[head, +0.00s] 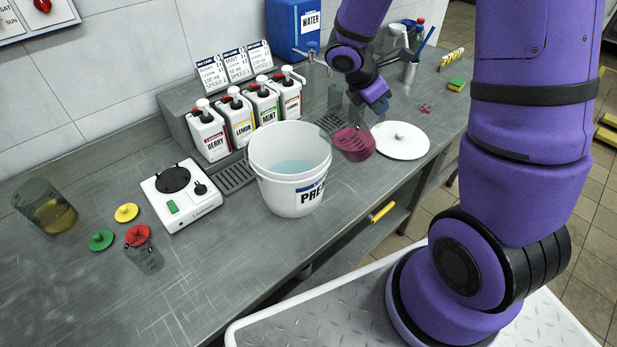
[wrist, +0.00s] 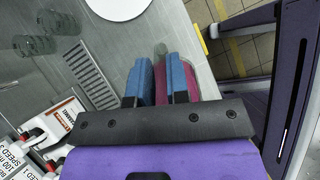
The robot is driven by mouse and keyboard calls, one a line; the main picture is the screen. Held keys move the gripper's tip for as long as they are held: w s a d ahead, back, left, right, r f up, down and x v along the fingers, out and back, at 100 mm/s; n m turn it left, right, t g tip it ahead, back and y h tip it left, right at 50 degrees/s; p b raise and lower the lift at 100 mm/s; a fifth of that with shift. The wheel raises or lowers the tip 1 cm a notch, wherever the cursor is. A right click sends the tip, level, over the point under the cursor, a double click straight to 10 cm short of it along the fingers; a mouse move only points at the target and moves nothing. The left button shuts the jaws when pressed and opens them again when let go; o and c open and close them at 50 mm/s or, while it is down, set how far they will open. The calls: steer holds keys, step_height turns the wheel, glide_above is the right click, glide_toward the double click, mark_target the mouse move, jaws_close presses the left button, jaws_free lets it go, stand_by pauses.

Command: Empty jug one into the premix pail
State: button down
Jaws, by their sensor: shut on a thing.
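The white premix pail (head: 290,196) stands upright on the counter, open at the top, with pale blue liquid inside. My gripper (head: 376,108) is to the right of the pail and shut on a see-through jug (head: 354,143) with dark red contents. The jug is just right of the pail rim in the head view, and its exact tilt is hard to tell. In the wrist view my gripper's blue fingers (wrist: 162,84) have the jug (wrist: 161,66) between them. No number on the jug is readable.
A white round lid (head: 401,141) lies right of the pail. Several pump bottles (head: 240,118) stand behind it. A white scale-like device (head: 180,196) is left of it.

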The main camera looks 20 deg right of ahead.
steer(key=shift+a+r+h, duration=0.45)
steer(key=shift+r+h, duration=0.2)
steer(key=shift+r, duration=0.1)
steer(key=shift+a+r+h, duration=0.45)
steer(key=shift+r+h, duration=0.15)
steer(key=shift+r, duration=0.15)
steer(key=shift+a+r+h, duration=0.45)
steer(key=shift+r+h, duration=0.2)
steer(key=shift+r, duration=0.1)
steer(key=shift+a+r+h, duration=0.8)
steer(key=shift+r+h, duration=0.1)
steer(key=shift+a+r+h, duration=0.75)
steer(key=shift+a+h, duration=0.05)
steer(key=shift+a, duration=0.1)
steer(key=a+r+h, duration=0.2)
steer(key=a+h, duration=0.6)
steer(key=a, duration=0.3)
steer(key=shift+r, duration=0.4)
steer(key=shift+w+a+h, duration=0.1)
steer(key=shift+h, duration=0.2)
stand_by(1.5)
